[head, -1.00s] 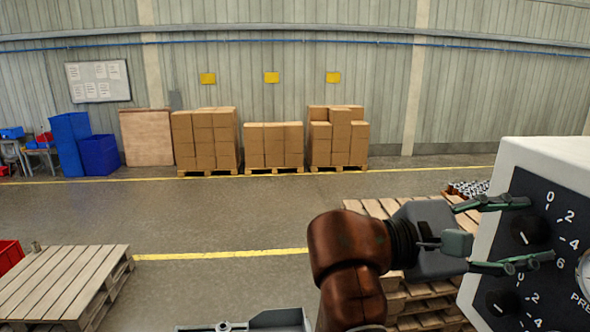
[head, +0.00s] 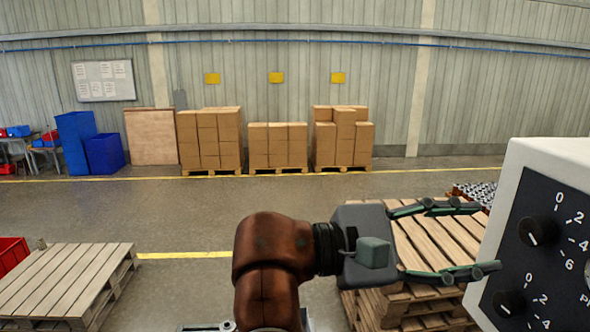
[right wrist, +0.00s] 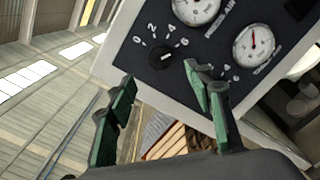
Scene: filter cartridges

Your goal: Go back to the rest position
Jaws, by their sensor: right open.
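My right gripper (head: 482,238) is open and empty in the head view, with its green-padded fingers spread and pointing right toward a control panel. The fingertips are apart from the panel's knobs in the head view. The panel (head: 546,270) is a white box with a black face, dial marks and knobs. In the right wrist view the open fingers of the right gripper (right wrist: 158,85) show in front of the panel (right wrist: 150,30), with a black knob (right wrist: 161,57) and round gauges (right wrist: 255,44) beyond. My left gripper is not in view.
A stack of wooden pallets (head: 440,243) stands below and behind my right gripper. Another pallet (head: 65,280) lies at left beside a red bin (head: 12,254). Stacked cartons (head: 209,138) and blue bins (head: 104,153) stand along the far wall. The floor between is clear.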

